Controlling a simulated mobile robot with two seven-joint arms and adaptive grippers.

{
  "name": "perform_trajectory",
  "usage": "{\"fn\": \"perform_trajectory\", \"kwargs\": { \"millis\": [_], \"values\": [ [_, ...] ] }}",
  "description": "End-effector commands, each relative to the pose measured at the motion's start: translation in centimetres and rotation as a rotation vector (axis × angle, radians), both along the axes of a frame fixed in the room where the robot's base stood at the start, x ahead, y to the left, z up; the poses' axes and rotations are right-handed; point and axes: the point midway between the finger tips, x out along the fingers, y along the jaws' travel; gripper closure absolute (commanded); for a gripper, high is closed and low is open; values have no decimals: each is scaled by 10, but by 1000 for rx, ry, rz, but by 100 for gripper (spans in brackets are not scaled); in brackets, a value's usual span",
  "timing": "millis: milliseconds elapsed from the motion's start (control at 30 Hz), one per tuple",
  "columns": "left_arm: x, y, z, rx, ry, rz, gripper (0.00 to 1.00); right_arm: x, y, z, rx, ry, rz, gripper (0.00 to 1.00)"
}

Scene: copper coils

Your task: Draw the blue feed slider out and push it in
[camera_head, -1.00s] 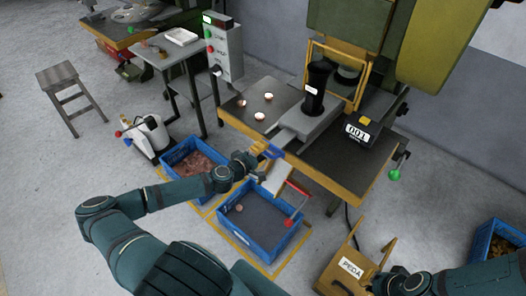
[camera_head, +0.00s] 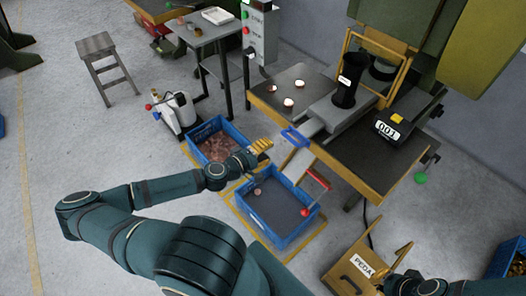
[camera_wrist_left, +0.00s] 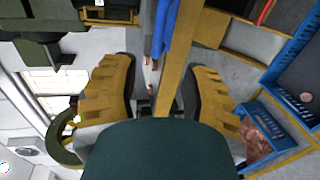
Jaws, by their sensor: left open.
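The blue feed slider (camera_head: 295,138) sits at the front edge of the press table, at the end of a pale grey feed block (camera_head: 330,115). It also shows in the left wrist view (camera_wrist_left: 165,35), at the top between the fingers. My left gripper (camera_head: 262,146) is open and empty, a short way left of the slider and apart from it. In the left wrist view its yellow-tan fingers (camera_wrist_left: 158,85) stand wide apart. My right gripper (camera_head: 392,286) is at the bottom right, dark and cut off by the frame edge.
Copper discs (camera_head: 288,103) lie on the press table (camera_head: 270,103). Below stand a blue crate of copper pieces (camera_head: 216,137) and a nearly empty blue crate (camera_head: 265,225). A pale chute (camera_head: 298,162) and a red-handled lever (camera_head: 318,180) are close by. A pedal box (camera_head: 385,262) stands on the floor.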

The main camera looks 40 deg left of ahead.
Motion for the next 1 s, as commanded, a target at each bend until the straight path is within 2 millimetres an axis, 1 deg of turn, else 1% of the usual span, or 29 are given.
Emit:
{"fn": "perform_trajectory", "kwargs": {
  "millis": [33,133,467,500,600,667,767,1000],
  "values": [
    [-4,1,1,-1,0,1,54,0,0,0,0,0,0,100],
    [-9,1,2,-1,0,1,54,0,0,0,0,0,0,100],
    [-10,1,3,0,0,0,55,0,0,0,0,0,0,100],
    [-10,1,3,-4,0,1,69,0,0,0,0,0,0,100],
    [-11,2,3,-58,11,20,100,0,0,-1,0,0,0,100],
    [-11,3,4,-139,26,47,100,0,0,-1,0,0,0,100],
    [-12,6,6,-354,65,129,100,0,0,-3,0,-1,0,100],
    [-21,14,3,-992,175,420,100,1,0,-6,0,-3,-1,100]
  ]
}}
